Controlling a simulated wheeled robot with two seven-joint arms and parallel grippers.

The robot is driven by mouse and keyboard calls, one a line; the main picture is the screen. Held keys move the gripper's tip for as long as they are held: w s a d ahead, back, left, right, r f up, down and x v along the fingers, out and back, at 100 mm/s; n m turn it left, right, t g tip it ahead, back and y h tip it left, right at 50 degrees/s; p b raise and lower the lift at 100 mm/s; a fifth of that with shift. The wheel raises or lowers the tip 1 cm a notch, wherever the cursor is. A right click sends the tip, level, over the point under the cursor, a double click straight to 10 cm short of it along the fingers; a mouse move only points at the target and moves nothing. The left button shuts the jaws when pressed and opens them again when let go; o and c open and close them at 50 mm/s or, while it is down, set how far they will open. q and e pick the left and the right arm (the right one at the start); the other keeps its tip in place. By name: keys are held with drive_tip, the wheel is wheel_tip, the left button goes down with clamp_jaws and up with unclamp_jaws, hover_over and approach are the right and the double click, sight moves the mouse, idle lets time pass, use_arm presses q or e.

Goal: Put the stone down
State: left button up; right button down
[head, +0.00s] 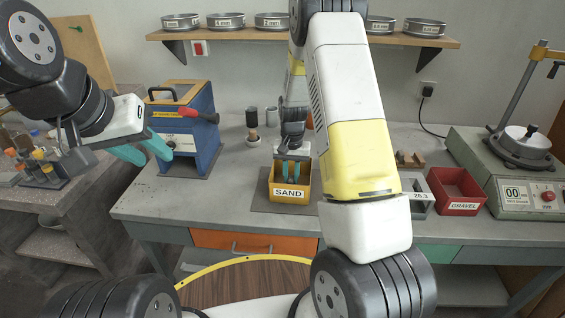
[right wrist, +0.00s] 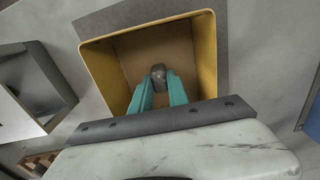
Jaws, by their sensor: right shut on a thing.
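A small dark grey stone (right wrist: 158,74) sits between the teal fingertips of my right gripper (right wrist: 160,88) in the right wrist view. The gripper is shut on it and points down into the yellow sand bin (right wrist: 208,60), whose tan bottom shows around the stone. In the head view my right gripper (head: 291,171) reaches into the bin marked SAND (head: 289,193); the stone is hidden there. I cannot tell whether the stone touches the bottom. My left gripper (head: 146,149) is empty, with its teal fingers apart, beside the blue machine (head: 190,135).
A grey bin (head: 418,203) and a red bin marked GRAVEL (head: 458,192) stand right of the sand bin. A brush (head: 252,122) and a small metal cup stand behind the sand bin. The bench front left of it is clear.

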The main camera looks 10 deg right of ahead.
sight(291, 177)
drive_tip(key=shift+f, duration=0.1)
drive_tip(key=c, duration=1.3)
unclamp_jaws()
wheel_tip(291, 177, up, 12)
drive_tip(key=s+a+r+n+t+y, duration=0.1)
drive_tip(key=s+r+n+t+y, duration=0.15)
drive_tip(key=s+r, duration=1)
drive_tip(key=s+r+t, duration=0.1)
drive_tip(key=s+r, duration=0.1)
drive_tip(key=s, duration=0.2)
drive_tip(key=s+a+r+n+t, duration=0.1)
drive_tip(key=s+r, duration=0.1)
drive_tip(key=s, duration=0.3)
drive_tip(key=s+r+t, duration=0.1)
drive_tip(key=s+r, duration=0.1)
drive_tip(key=s, duration=0.2)
drive_tip(key=shift+s+a+r+n+t, duration=0.15)
drive_tip(key=shift+a+r+n+t, duration=0.1)
drive_tip(key=shift+r+n+t, duration=0.1)
